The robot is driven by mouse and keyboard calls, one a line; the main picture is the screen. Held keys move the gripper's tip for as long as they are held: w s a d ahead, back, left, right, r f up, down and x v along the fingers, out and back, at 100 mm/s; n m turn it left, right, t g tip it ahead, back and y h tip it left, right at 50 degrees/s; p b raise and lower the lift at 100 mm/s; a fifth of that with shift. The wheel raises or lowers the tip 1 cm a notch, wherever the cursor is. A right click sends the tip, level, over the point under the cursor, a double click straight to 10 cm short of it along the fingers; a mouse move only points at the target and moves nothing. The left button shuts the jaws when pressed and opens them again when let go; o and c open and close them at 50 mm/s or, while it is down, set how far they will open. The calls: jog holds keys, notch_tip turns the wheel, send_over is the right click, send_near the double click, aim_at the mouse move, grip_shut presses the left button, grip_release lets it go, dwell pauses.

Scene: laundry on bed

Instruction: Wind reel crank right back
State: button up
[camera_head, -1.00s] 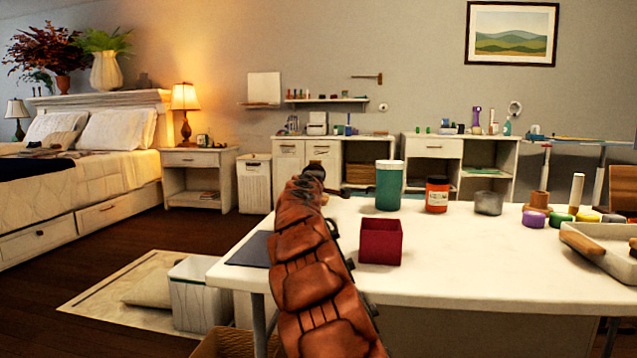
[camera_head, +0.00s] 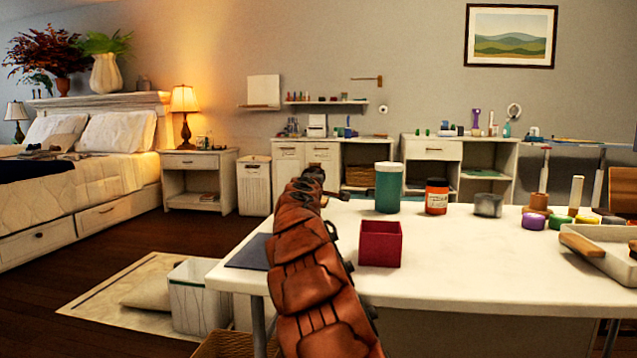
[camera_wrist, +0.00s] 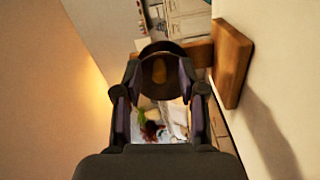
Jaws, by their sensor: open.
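In the wrist view my gripper (camera_wrist: 160,92) is open, with its two dark fingers apart. A wooden piece (camera_wrist: 233,62), which looks like the reel's stand, is right of the fingertips on a pale surface and casts a shadow there. A wooden bar runs from it toward the fingertips. A dark round part with a brown centre (camera_wrist: 159,71) shows between the fingertips; I cannot tell whether it is the crank's knob or whether the fingers touch it. In the head view my gripper (camera_head: 314,176) is small at the arm's end, and the arm hides much of the reel's area.
The white table (camera_head: 470,270) holds a maroon box (camera_head: 380,245), a green canister (camera_head: 388,188), an orange jar (camera_head: 436,197) and a grey cup (camera_head: 488,205). A tray (camera_head: 605,245) and several coloured lids stand at the right. The table's middle is mostly clear.

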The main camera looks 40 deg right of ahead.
jog(key=shift+r+v, duration=0.2)
jog(key=shift+v, duration=0.65)
jog(key=shift+s+a+f, duration=0.2)
jog(key=shift+s+a, duration=0.2)
jog(key=shift+a, duration=0.05)
jog(key=shift+s+a+r, duration=0.15)
jog(key=shift+a, duration=0.25)
jog(key=shift+s+a, duration=0.4)
jog(key=shift+a, duration=0.15)
jog(key=shift+v, duration=3.4)
